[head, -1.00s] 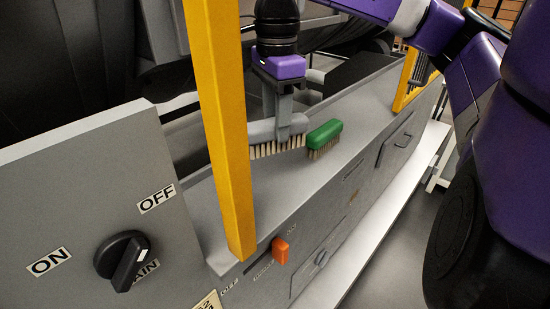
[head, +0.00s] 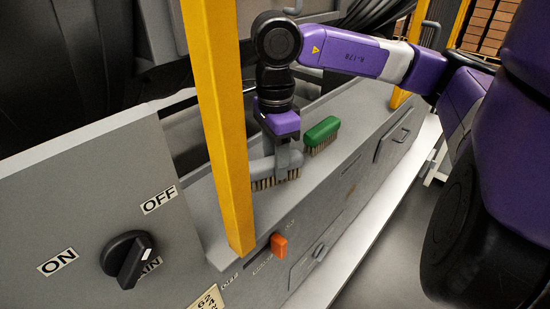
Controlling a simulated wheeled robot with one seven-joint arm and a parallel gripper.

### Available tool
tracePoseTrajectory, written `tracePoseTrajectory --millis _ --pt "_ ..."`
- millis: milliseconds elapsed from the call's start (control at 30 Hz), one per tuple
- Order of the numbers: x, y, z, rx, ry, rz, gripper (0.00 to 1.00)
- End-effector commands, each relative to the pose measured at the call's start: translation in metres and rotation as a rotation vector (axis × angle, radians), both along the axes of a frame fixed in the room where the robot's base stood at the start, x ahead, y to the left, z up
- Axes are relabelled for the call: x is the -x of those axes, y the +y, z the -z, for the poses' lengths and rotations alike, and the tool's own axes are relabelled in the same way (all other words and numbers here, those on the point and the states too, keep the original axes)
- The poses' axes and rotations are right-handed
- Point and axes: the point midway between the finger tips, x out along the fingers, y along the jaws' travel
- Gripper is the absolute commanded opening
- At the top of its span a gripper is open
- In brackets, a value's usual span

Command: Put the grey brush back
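The grey brush (head: 262,170) is at my gripper (head: 284,158), bristles down, low over the grey ledge behind the yellow post. My gripper points down with its fingers around the brush's body near its right end. The post hides part of the brush's left side. I cannot tell whether the bristles touch the ledge. A green brush (head: 322,131) stands bristles down on the ledge, just behind and to the right of the grey one.
A yellow post (head: 226,130) rises in front at left, and another stands farther back. The grey panel (head: 85,200) has a black knob (head: 127,258). An orange switch (head: 279,246) is on the ledge's front face. The ledge (head: 345,105) is clear beyond the green brush.

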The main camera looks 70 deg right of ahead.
Motion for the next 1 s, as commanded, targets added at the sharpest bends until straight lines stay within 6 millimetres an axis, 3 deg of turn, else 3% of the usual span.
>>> tracePoseTrajectory --millis 67,467,567,1000 --pt "0.0 0.0 0.0 0.0 0.0 0.0 0.58" --pt "0.0 0.0 -0.005 0.001 0.0 0.0 0.58" --pt "-0.001 -0.001 -0.016 0.003 -0.001 0.0 0.58" --pt "0.0 0.0 -0.099 0.002 -0.001 0.0 0.58"
